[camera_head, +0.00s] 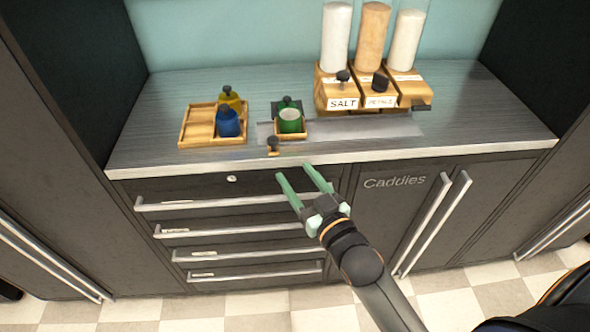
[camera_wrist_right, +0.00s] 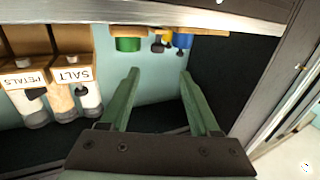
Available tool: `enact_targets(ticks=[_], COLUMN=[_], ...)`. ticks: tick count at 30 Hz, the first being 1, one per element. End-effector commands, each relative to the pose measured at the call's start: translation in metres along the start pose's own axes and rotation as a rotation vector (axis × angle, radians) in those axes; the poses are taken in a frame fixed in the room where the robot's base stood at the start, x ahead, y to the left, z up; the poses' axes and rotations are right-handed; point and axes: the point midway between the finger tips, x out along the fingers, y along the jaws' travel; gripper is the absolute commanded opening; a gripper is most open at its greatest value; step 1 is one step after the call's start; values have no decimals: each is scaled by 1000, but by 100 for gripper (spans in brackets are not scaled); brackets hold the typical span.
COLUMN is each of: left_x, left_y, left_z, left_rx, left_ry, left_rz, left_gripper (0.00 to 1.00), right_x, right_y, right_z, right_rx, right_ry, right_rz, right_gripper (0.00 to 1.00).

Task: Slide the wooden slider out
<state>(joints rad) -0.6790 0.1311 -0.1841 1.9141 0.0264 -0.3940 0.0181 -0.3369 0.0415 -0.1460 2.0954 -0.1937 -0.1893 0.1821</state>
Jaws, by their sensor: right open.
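A small wooden piece with a dark knob (camera_head: 273,146), apparently the slider, sits at the counter's front edge, by a flat grey strip. Wooden dispenser bases labelled SALT (camera_head: 342,103) and PETALS (camera_head: 381,101) also carry dark knobs. My right gripper (camera_head: 293,172) is open and empty, in front of the drawers just below the counter edge, slightly right of the small wooden piece and apart from it. In the right wrist view the open fingers (camera_wrist_right: 159,72) have nothing between them. My left gripper is not in view.
A wooden tray (camera_head: 184,137) holds yellow and blue containers. A green container (camera_head: 290,120) stands in a small wooden holder. The counter (camera_head: 470,125) is bare at right. Drawer handles (camera_head: 240,202) and the Caddies cupboard handles (camera_head: 430,225) stick out below.

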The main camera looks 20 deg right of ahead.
Motion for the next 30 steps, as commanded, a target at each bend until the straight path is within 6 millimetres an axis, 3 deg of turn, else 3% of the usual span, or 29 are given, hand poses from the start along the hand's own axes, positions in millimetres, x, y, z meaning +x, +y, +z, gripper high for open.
enact_targets(ticks=[5,24,30], left_x=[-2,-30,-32], left_y=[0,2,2], left_z=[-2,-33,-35], left_rx=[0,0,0], left_ry=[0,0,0], left_rz=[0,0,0], left_gripper=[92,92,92], right_x=[-3,-26,-29], right_y=[0,-11,-12], right_z=[-3,-46,-50], right_rx=[0,0,0], right_ry=[1,0,-1], right_rz=[0,0,0], right_gripper=[63,63,63])
